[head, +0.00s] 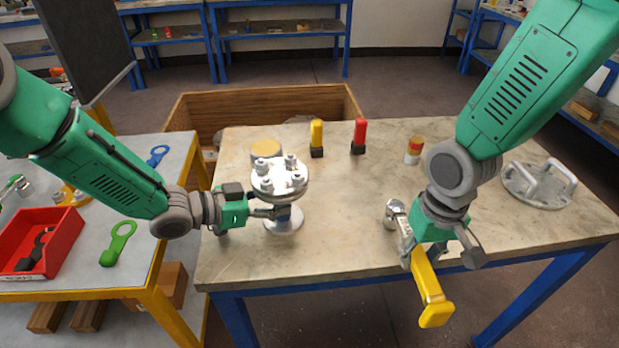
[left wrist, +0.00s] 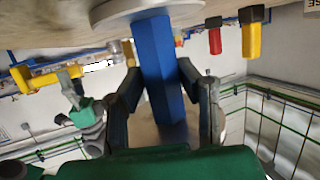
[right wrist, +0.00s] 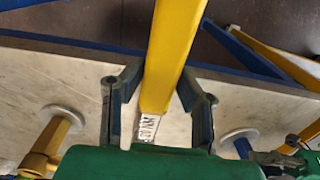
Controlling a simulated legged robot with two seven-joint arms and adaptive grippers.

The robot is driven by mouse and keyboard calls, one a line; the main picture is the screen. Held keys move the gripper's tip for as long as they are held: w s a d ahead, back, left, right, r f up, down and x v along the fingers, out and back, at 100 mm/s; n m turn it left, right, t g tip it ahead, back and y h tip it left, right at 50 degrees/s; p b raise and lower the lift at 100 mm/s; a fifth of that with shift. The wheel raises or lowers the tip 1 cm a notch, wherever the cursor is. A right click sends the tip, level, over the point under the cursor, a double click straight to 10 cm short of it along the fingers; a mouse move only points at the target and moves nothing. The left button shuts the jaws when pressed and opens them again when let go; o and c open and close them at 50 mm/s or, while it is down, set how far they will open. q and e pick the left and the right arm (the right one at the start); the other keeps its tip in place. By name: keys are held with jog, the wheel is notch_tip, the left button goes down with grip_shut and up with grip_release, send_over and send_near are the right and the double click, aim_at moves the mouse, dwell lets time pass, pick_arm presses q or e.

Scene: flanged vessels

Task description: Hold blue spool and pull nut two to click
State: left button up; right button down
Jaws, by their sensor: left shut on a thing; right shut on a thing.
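The flanged vessel (head: 280,177) stands upright on the table, with several nuts on its silver top flange. My left gripper (head: 268,212) is shut on its blue spool, the six-sided blue column (left wrist: 155,60) that fills the jaws in the left wrist view. My right gripper (head: 420,254) is shut on a yellow wrench (head: 430,298) with a silver head (head: 394,212). The wrench is right of the vessel, near the table's front edge, apart from the nuts. Its yellow bar (right wrist: 172,50) shows between the fingers in the right wrist view. I cannot tell which nut is nut two.
A yellow-handled tool (head: 316,138) and a red-handled tool (head: 359,136) stand behind the vessel. A small can (head: 414,151) and a lid with handles (head: 540,184) are to the right. A red bin (head: 40,243) sits on the left table. The table middle is clear.

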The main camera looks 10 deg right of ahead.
jog(key=w+a+r+n, duration=0.3)
jog(key=a+r+n, duration=0.2)
jog(key=r, duration=0.5)
jog(key=w+a+r+n, duration=0.35)
jog(key=a+r, duration=0.25)
jog(key=r, duration=0.4)
jog(key=shift+n, duration=0.25)
jog(key=shift+s+d+f, duration=0.1)
jog(key=shift+s+f, duration=0.15)
jog(key=shift+f, duration=0.95)
jog(key=shift+s+f, duration=0.25)
jog(key=shift+f, duration=0.9)
jog(key=shift+f, duration=0.15)
jog(key=shift+f, duration=1.05)
